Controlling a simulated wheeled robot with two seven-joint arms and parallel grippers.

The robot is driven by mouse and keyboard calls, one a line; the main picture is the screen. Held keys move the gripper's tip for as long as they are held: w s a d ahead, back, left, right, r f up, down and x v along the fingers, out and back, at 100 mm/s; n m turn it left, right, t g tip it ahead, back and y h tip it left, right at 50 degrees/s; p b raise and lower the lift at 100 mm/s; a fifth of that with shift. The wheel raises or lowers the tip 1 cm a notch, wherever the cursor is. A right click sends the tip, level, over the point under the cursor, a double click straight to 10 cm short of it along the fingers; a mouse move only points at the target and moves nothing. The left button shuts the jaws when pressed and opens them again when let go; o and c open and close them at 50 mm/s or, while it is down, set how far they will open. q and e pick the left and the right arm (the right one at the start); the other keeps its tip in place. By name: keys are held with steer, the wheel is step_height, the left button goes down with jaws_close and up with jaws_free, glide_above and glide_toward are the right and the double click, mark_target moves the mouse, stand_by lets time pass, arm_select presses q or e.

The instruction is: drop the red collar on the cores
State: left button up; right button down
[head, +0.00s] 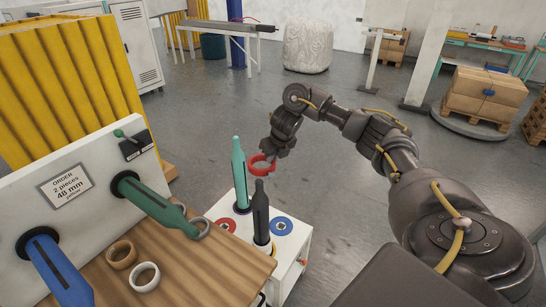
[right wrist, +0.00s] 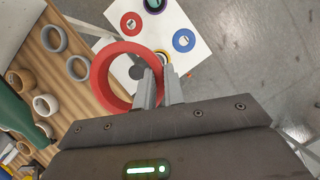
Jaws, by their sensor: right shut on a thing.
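My right gripper (head: 272,152) is shut on the wall of the red collar (head: 261,166), a wide ring held in the air over the white stand (head: 301,251). In the right wrist view the collar (right wrist: 98,77) hangs left of my fingers (right wrist: 160,88). A dark post (head: 260,212) and a teal post (head: 239,175) stand upright on the stand. A dark round end (right wrist: 137,72) shows through the collar's opening. The collar is apart from the stand. A yellow ring (right wrist: 162,57) surrounds the dark post's base; a purple ring lies at the teal post's base. My left gripper is out of view.
Red (head: 226,225) and blue (head: 281,226) discs lie on the stand. The wooden table (head: 190,265) at left holds tan (head: 121,254) and white (head: 145,277) rings. Green (head: 155,206) and blue (head: 60,270) spindles stick out from the white panel over it.

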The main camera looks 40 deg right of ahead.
steer(key=shift+f+b, duration=2.25)
steer(key=shift+f, duration=0.1)
step_height(320, 180, down, 7)
steer(key=b, duration=0.4)
steer(key=shift+r, duration=0.15)
steer(key=c, duration=1.4)
jaws_free()
steer(key=p+v, duration=0.2)
steer(key=v, duration=0.8)
steer(key=shift+s+r+p, duration=0.25)
steer(key=shift+r+p, duration=0.1)
steer(key=shift+r, duration=0.05)
